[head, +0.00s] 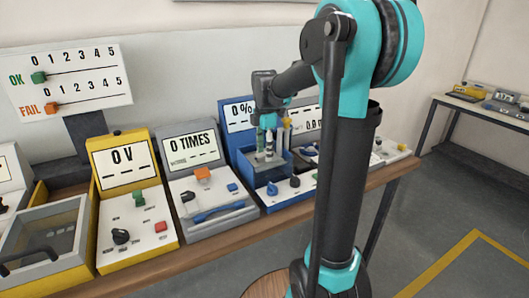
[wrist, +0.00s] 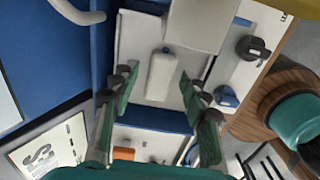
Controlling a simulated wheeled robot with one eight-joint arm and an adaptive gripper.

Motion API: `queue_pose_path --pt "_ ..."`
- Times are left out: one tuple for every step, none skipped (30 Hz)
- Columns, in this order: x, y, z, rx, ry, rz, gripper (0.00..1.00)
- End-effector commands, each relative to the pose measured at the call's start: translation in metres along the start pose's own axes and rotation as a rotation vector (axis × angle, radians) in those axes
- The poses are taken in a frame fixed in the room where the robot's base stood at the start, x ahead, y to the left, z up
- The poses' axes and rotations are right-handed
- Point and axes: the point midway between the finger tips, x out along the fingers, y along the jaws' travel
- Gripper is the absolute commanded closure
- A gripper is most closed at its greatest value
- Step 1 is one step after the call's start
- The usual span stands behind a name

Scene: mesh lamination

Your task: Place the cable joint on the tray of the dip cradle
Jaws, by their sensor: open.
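My gripper (head: 268,147) is over the blue machine with the "0 %" display (head: 240,114) in the head view. In the wrist view my gripper (wrist: 158,78) is open, its two green fingers apart. A pale rounded bar (wrist: 161,76), which looks like the cable joint, lies between the fingertips, with a gap on each side. It rests on or just above a white surface (wrist: 134,38) inside the blue-walled machine, seemingly the dip cradle's tray; I cannot tell whether they touch. A grey block hides part of the far end.
The grey "0 TIMES" machine (head: 190,143) and yellow "0 V" machine (head: 120,157) stand to the left. Dark and blue knobs (wrist: 252,48) sit beside the tray. A wooden bench edge (head: 225,233) runs in front. Another table (head: 470,106) stands at far right.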

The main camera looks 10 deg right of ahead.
Motion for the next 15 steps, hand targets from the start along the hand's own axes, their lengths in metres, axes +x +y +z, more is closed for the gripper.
queue_pose_path --pt "-0.005 0.0 0.0 0.0 0.0 0.0 0.54" --pt "-0.009 0.0 0.0 0.0 0.0 0.0 0.54" --pt "-0.015 0.0 0.0 0.0 0.0 0.0 0.54" --pt "-0.021 -0.001 0.0 0.0 0.0 0.0 0.54" --pt "-0.027 -0.001 0.0 0.0 0.0 0.0 0.54" --pt "-0.035 0.0 0.0 0.0 0.0 0.0 0.54" --pt "-0.041 0.0 0.0 0.0 0.0 0.0 0.54" --pt "-0.048 0.0 0.0 0.0 0.0 0.0 0.54" --pt "-0.056 0.0 0.0 0.0 0.0 0.0 0.54" --pt "-0.062 0.0 0.0 0.0 0.0 0.0 0.54" --pt "-0.068 -0.001 0.0 0.0 0.0 0.0 0.54" --pt "-0.076 0.0 0.0 0.0 0.0 0.0 0.54" --pt "-0.081 0.0 0.0 0.0 0.0 0.0 0.54" --pt "-0.086 0.0 0.0 0.0 0.0 0.0 0.54" --pt "-0.093 0.0 0.0 0.0 0.0 0.0 0.54"
